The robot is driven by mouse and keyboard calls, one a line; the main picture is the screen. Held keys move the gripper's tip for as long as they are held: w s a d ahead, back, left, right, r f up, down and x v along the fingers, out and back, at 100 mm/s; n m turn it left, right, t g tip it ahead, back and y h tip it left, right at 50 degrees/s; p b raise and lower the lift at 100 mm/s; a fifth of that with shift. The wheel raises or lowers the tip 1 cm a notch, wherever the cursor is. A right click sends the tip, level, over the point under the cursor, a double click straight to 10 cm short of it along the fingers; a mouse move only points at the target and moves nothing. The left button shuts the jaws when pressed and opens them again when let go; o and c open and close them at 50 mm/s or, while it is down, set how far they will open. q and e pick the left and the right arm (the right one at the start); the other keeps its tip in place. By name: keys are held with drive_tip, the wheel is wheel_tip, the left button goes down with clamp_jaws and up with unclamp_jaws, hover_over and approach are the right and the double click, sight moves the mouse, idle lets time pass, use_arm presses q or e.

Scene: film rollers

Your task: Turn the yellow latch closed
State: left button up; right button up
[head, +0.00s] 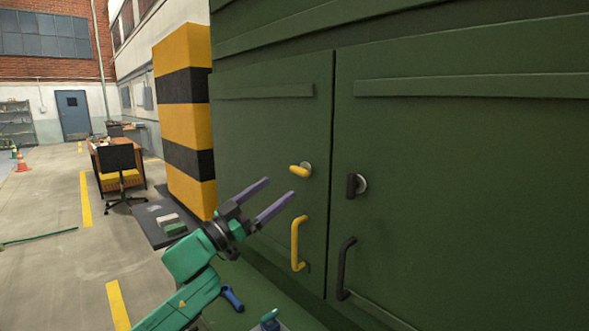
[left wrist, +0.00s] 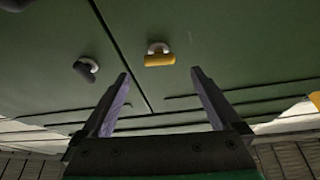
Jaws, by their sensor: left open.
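The yellow latch (head: 299,171) sits on the left green cabinet door (head: 270,130). Its knob points left from a pale round base, lying roughly level in the head view. It also shows in the left wrist view (left wrist: 159,60), ahead of the fingertips and between their lines. My left gripper (head: 279,188) is open and empty, in front of the door and a little below and left of the latch, apart from it. Its two purple fingers also show in the left wrist view (left wrist: 160,74). My right gripper is not in view.
A black latch (head: 352,186), standing upright, is on the right door. A yellow handle (head: 296,245) and a black handle (head: 344,268) are below the latches. A yellow-and-black striped pillar (head: 184,120) stands left of the cabinet. Open floor lies at left.

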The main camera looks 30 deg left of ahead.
sight(296, 173)
use_arm(q)
drive_tip(key=p+x, duration=0.1)
drive_tip(key=x, duration=0.2)
drive_tip(key=p+x, duration=0.2)
drive_tip(key=x, duration=0.1)
drive_tip(key=shift+r, duration=0.4)
drive_tip(key=shift+w+d+f, duration=0.1)
drive_tip(key=shift+w+d, duration=0.15)
drive_tip(key=shift+w, duration=0.25)
drive_tip(key=shift+s, duration=0.1)
drive_tip(key=c, duration=1.4)
